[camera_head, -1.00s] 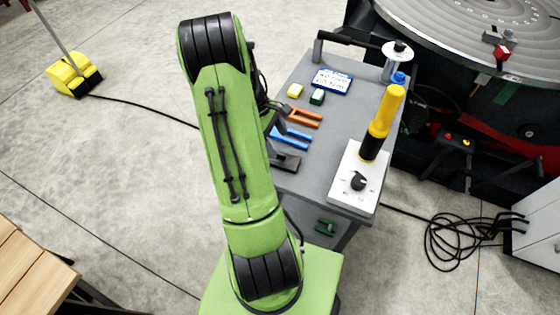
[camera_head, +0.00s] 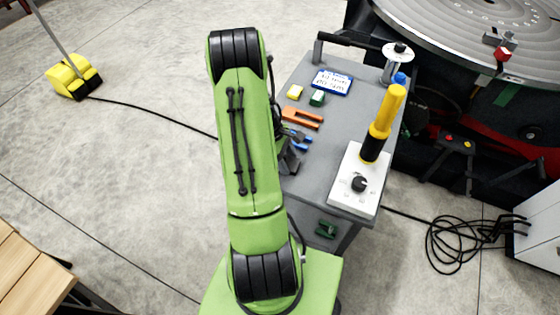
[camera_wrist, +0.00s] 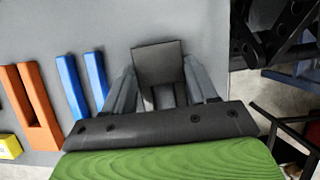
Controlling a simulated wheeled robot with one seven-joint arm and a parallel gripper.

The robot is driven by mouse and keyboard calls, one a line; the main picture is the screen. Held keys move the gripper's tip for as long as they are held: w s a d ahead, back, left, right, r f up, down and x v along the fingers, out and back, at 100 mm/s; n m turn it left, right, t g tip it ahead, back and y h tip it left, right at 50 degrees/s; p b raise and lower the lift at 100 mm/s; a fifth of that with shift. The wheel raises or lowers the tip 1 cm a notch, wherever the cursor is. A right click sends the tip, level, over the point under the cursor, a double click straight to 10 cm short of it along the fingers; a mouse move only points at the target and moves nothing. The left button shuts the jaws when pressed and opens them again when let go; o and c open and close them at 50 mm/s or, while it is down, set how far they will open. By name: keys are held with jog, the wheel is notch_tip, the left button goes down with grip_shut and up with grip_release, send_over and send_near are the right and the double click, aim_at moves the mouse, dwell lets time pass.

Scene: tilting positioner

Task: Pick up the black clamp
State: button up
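The black clamp (camera_wrist: 158,62) lies on the grey cart top in the wrist view, with its square dark end showing beyond my fingers. My gripper (camera_wrist: 160,80) is over it with one finger on each side, spread apart. I cannot tell whether either finger touches the clamp. In the head view my gripper (camera_head: 290,157) is low over the left edge of the cart, partly behind my green arm, and it hides most of the clamp.
A blue clamp (camera_wrist: 80,85) and an orange clamp (camera_wrist: 32,108) lie left of my gripper in the wrist view. The grey cart (camera_head: 340,115) also carries a yellow block (camera_head: 295,92), a green block (camera_head: 317,98), a label card (camera_head: 332,82) and a white control box (camera_head: 358,180) beside a yellow-black handle (camera_head: 383,123).

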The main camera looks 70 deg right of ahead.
jog(key=c, duration=0.8)
notch_tip(320, 180, up, 10)
jog(key=shift+w+r+p, duration=0.1)
jog(key=shift+p, duration=0.65)
jog(key=shift+c, duration=0.2)
